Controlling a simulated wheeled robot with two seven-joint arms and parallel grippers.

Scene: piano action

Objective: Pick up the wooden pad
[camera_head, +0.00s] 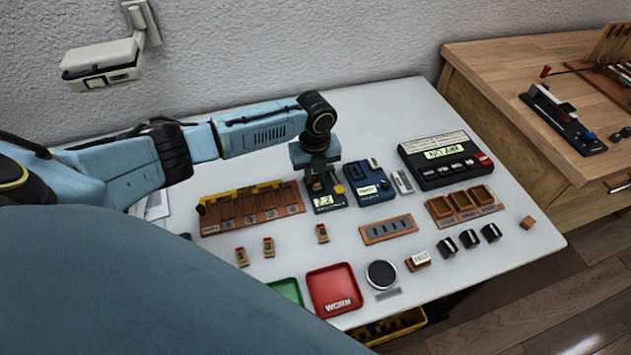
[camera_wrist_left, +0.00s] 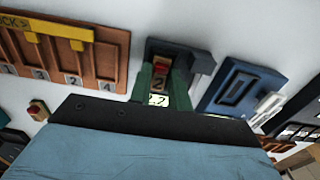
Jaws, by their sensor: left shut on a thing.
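My left gripper (camera_head: 321,188) reaches down onto a small dark device with a lit display (camera_head: 326,201) at the table's back. In the left wrist view its two greenish fingers (camera_wrist_left: 163,86) are shut on a small wooden block with a red top and a number 2 (camera_wrist_left: 161,75). This block is still at the device; I cannot tell whether it touches it. In the head view the gripper hides it. Similar red-topped wooden blocks stand on the table at the left (camera_head: 242,257), beside it (camera_head: 268,247) and near the middle (camera_head: 322,233). My right gripper is not in view.
A brown numbered rack with a yellow bar (camera_head: 250,207) is left of the device, a blue device (camera_head: 369,182) right of it. A black box with buttons (camera_head: 446,160) stands further right. Red (camera_head: 335,289) and green (camera_head: 287,291) trays lie in front. White table shows between them.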

